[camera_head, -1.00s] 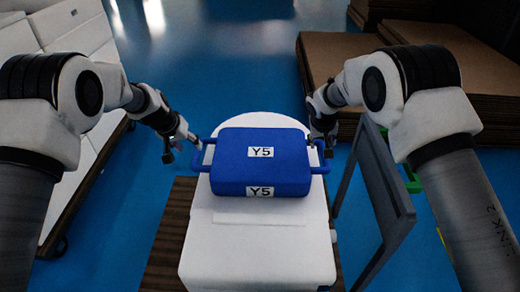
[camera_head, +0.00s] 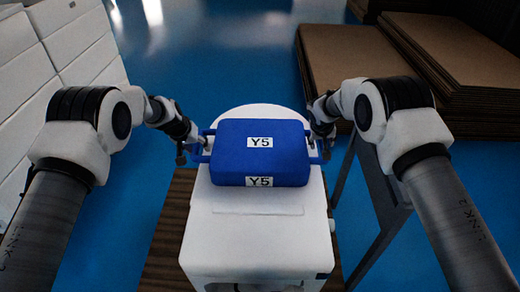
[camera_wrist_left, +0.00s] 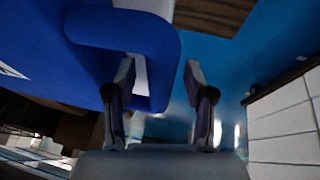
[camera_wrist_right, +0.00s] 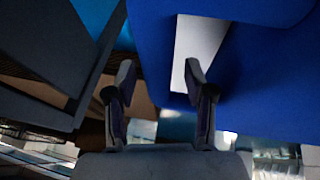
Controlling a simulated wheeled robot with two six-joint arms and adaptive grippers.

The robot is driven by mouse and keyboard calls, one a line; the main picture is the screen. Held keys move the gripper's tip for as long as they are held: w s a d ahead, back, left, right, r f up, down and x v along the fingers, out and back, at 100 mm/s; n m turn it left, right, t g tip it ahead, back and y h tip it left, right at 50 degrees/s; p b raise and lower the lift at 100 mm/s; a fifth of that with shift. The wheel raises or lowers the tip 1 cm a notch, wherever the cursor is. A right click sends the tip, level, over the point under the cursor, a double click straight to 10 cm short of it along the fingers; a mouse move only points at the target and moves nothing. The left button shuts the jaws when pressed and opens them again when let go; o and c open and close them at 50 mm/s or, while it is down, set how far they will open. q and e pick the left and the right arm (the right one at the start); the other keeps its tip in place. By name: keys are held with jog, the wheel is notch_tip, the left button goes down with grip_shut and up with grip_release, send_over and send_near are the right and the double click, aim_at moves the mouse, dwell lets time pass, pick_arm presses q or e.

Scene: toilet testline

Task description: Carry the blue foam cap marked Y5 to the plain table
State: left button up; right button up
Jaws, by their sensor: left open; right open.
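The blue foam cap marked Y5 (camera_head: 262,155) sits on top of a white toilet (camera_head: 255,225), with a handle loop on each side. It fills much of the left wrist view (camera_wrist_left: 60,50) and right wrist view (camera_wrist_right: 270,85). My left gripper (camera_head: 195,150) is open at the left handle; in its wrist view the handle's outer bar lies between the fingers (camera_wrist_left: 160,78). My right gripper (camera_head: 320,147) is open at the right handle, with the bar between its fingers (camera_wrist_right: 160,78). I cannot make out a plain table.
The toilet stands on brown slats (camera_head: 168,235). A dark grey frame (camera_head: 385,200) stands close on its right. Stacked brown boards (camera_head: 440,60) lie at the back right. White stacked blocks (camera_head: 75,45) stand at the left. Blue floor (camera_head: 220,60) is open behind the toilet.

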jog(key=shift+r, duration=0.1)
pick_arm(q)
grip_shut()
pick_arm(e)
grip_shut()
